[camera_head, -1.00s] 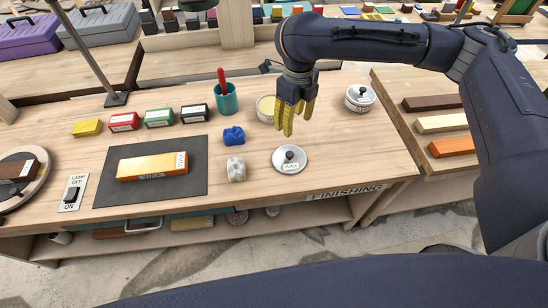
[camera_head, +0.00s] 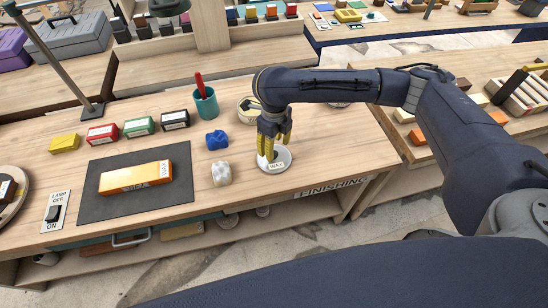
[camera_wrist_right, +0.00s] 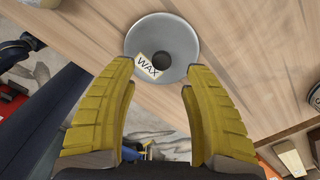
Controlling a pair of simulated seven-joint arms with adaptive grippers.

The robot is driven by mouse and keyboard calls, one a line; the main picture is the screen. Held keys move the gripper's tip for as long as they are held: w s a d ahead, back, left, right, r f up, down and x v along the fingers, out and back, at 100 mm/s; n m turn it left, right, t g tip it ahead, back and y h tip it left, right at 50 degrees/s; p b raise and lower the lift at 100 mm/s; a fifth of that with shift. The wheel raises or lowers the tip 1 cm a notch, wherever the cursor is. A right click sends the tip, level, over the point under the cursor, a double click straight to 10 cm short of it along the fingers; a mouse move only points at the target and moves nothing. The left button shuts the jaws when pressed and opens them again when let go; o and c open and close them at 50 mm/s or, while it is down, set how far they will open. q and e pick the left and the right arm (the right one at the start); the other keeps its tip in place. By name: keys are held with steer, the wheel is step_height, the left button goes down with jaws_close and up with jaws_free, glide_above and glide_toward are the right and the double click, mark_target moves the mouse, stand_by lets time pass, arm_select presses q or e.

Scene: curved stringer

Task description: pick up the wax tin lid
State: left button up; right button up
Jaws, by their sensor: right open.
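The wax tin lid (camera_head: 280,163) is a round grey disc with a dark knob and a "WAX" label. It lies on the bench near the front edge. In the right wrist view the lid (camera_wrist_right: 181,38) sits just beyond the fingertips, its knob roughly between them. My right gripper (camera_head: 274,146) has yellow fingers and points down over the lid, partly hiding it. Its jaws are open with nothing between them, as the right wrist view shows (camera_wrist_right: 156,78). The open wax tin (camera_head: 246,110) stands behind the gripper, partly hidden. My left gripper is not seen.
A white cloth lump (camera_head: 222,174) and a blue lump (camera_head: 216,140) lie left of the lid. A teal cup (camera_head: 206,103) holds a red-handled tool. An orange block (camera_head: 136,177) lies on a dark mat (camera_head: 97,207). Bare wood lies right of the lid.

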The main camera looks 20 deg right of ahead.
mark_target(274, 153)
steer(key=shift+w+f, duration=0.15)
steer(key=shift+f, duration=2.45)
steer(key=shift+c, duration=0.2)
jaws_close()
